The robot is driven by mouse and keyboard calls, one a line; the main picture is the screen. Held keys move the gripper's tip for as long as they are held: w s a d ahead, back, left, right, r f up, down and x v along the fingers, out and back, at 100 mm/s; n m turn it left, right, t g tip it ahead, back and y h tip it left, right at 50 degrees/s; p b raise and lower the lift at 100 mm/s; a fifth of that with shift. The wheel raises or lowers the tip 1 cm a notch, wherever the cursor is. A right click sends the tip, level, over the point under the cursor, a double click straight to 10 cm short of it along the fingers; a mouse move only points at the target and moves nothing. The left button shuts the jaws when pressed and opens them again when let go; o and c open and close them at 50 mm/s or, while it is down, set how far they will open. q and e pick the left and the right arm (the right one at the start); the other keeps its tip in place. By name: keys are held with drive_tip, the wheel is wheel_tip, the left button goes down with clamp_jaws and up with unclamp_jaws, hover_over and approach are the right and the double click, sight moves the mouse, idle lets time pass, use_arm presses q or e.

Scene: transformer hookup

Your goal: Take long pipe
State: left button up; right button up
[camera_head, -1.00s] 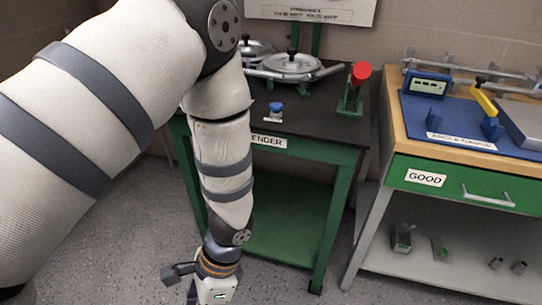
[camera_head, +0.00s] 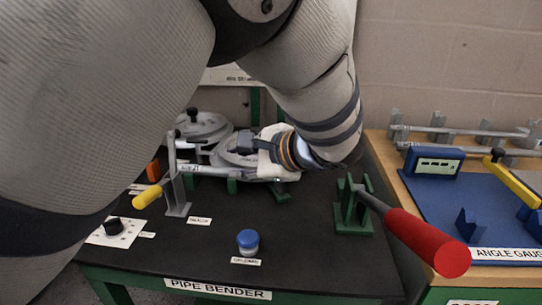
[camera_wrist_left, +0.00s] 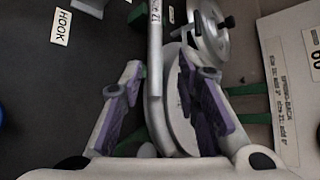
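A grey metal pipe (camera_head: 207,171) lies across the pipe bender on the black bench. It also shows in the left wrist view (camera_wrist_left: 155,60), running from the top edge down to between my fingers. My left gripper (camera_head: 250,152) is over the bender's round wheel. In the left wrist view my left gripper (camera_wrist_left: 164,95) is open, its purple-padded fingers on either side of the pipe and apart from it. Two more long grey pipes, a rear one (camera_head: 475,132) and a front one (camera_head: 470,151), rest on grey supports on the wooden bench. My right gripper is not in view.
The pipe bender bench (camera_head: 330,265) holds a yellow-handled lever (camera_head: 147,196), a black knob (camera_head: 112,226), a blue button (camera_head: 248,241) and a red handle (camera_head: 430,243) sticking toward me. An angle gauge (camera_head: 435,165) on a blue mat stands at right.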

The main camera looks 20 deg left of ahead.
sight(217, 170)
use_arm(q)
drive_tip(key=x, duration=1)
drive_tip(key=shift+s+f+b, duration=0.1)
drive_tip(key=shift+f+b, duration=0.25)
drive_tip(key=shift+f, duration=0.15)
drive_tip(key=shift+r, duration=0.1)
clamp_jaws()
